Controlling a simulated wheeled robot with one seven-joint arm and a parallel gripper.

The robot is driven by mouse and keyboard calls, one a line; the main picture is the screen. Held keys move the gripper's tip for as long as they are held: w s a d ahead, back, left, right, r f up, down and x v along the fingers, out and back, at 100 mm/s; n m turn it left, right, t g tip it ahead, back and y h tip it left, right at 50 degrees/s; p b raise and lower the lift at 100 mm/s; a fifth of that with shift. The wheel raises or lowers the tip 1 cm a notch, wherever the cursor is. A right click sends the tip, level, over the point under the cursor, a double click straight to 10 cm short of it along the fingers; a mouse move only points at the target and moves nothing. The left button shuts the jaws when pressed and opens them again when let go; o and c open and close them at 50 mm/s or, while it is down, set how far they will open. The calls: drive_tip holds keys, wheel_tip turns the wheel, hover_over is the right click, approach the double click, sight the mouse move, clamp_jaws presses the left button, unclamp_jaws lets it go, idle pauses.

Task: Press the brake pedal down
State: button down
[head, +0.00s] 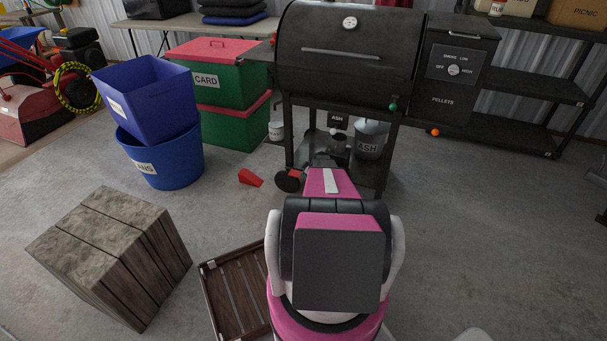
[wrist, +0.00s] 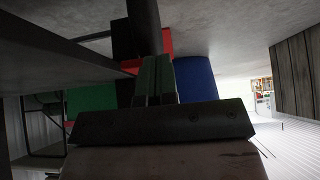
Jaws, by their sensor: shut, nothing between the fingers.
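I cannot pick out a brake pedal for certain. The smoker grill (head: 345,60) stands ahead on a dark frame with a black wheel (head: 288,181) at its lower left. A small reddish-brown piece shows by that wheel, too small to make out. In the head view my pink arm reaches toward the grill's lower frame and hides part of it. In the wrist view my gripper (wrist: 153,82) is shut and empty. Its fingers point toward a dark upright bar (wrist: 145,25). I cannot tell whether they touch it.
A red wedge (head: 250,178) lies on the floor left of the wheel. Blue bins (head: 160,155) and green bins (head: 235,125) stand behind it. A wooden crate block (head: 110,255) and a slatted tray (head: 235,290) lie at front left. An ash bucket (head: 371,139) sits under the grill. Floor at right is clear.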

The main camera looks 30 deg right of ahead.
drive_tip(key=v, duration=0.7)
drive_tip(key=shift+r, duration=0.25)
drive_tip(key=shift+d, duration=0.1)
idle(0.4)
